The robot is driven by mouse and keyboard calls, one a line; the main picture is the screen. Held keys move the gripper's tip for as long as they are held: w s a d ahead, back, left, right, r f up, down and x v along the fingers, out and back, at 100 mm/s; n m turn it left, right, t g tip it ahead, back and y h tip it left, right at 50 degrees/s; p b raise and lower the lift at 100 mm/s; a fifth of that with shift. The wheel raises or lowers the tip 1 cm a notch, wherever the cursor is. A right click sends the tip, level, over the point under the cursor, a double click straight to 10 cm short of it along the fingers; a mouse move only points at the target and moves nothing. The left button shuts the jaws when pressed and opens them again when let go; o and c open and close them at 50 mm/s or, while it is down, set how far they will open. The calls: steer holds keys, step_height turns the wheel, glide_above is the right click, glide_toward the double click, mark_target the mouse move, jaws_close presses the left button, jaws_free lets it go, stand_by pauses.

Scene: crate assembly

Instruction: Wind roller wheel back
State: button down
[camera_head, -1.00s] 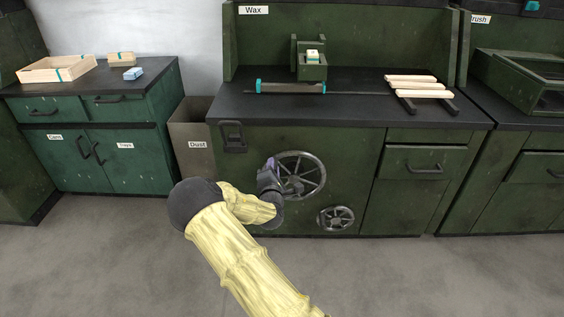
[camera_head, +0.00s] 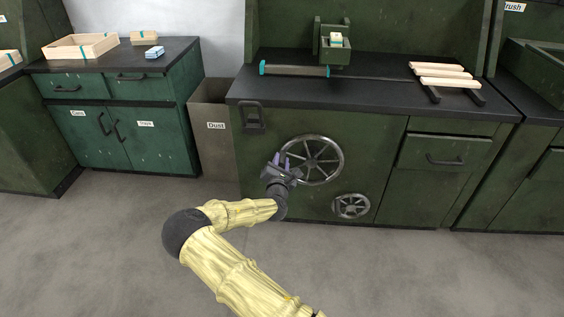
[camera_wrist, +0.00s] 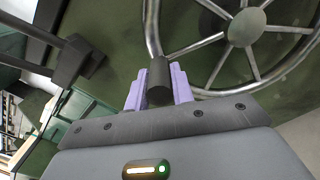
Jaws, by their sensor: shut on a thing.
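The larger spoked metal wheel (camera_head: 313,160) is on the front of the green bench under the roller. It also fills the top of the wrist view (camera_wrist: 246,27). My gripper (camera_head: 283,158) is at the left side of its rim. In the wrist view, the two purple fingers are shut on the wheel's dark cylindrical handle (camera_wrist: 159,82), one on each side. The handle stands out from the rim. A smaller spoked wheel (camera_head: 351,206) is lower right, apart from my gripper.
A latch-like dark handle (camera_head: 252,116) is on the bench front, up and left of the wheel. A grey dust bin (camera_head: 214,142) stands left of the bench. The bench top holds a teal-ended bar (camera_head: 294,70) and wooden strips (camera_head: 441,72). The floor in front is clear.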

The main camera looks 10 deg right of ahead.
steer(key=shift+s+f, duration=0.1)
steer(key=shift+f, duration=0.2)
steer(key=c, duration=1.3)
jaws_free()
steer(key=shift+a, duration=0.1)
steer(key=shift+o, duration=0.5)
steer(key=shift+r, duration=0.15)
steer(key=p+v, duration=0.4)
steer(key=v, duration=1.3)
steer(key=shift+s, duration=0.1)
